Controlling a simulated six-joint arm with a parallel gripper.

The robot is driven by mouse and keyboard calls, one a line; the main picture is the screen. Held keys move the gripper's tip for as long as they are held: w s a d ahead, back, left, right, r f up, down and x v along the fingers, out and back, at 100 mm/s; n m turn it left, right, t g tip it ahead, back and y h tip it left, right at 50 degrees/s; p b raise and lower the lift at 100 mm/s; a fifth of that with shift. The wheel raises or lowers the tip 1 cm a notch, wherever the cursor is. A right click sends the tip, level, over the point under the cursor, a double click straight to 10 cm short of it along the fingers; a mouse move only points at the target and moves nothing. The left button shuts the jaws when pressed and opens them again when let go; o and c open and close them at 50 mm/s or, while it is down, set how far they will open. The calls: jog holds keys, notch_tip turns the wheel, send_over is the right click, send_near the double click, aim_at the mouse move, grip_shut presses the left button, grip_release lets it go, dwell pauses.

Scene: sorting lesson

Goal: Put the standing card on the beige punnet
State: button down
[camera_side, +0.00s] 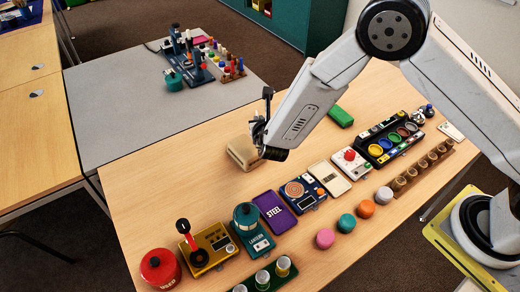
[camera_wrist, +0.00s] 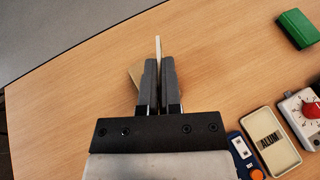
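The standing card (camera_wrist: 158,46) shows edge-on as a thin pale strip between the fingertips of my gripper (camera_wrist: 160,62) in the wrist view. The fingers are close together, with the card in the narrow gap. A tan block (camera_side: 240,150) is right by my gripper (camera_side: 262,146) in the side view; its edge also shows behind the left finger in the wrist view. I cannot tell whether the card still touches it. The beige punnet (camera_side: 320,171) is a shallow cream tray with a label, to the right of my gripper; it shows at lower right in the wrist view (camera_wrist: 283,158).
A purple STEEL tray (camera_side: 274,212), a dark blue device (camera_side: 309,202) and a white box with a red knob (camera_side: 350,162) flank the punnet. A green block (camera_side: 340,116) lies behind. The wooden table left of my gripper is clear.

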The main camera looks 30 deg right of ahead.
jog(key=shift+w+a+f, duration=0.2)
jog(key=shift+w+f, duration=0.7)
jog(key=shift+f, duration=0.2)
jog(key=shift+w+a+f, duration=0.2)
jog(key=shift+w+f, duration=0.7)
jog(key=shift+f, duration=0.2)
jog(key=shift+w+f, duration=0.15)
jog(key=shift+f, duration=0.8)
jog(key=shift+w+f, duration=0.1)
jog(key=shift+f, duration=0.8)
jog(key=shift+f, duration=0.15)
jog(key=c, duration=0.8)
grip_release()
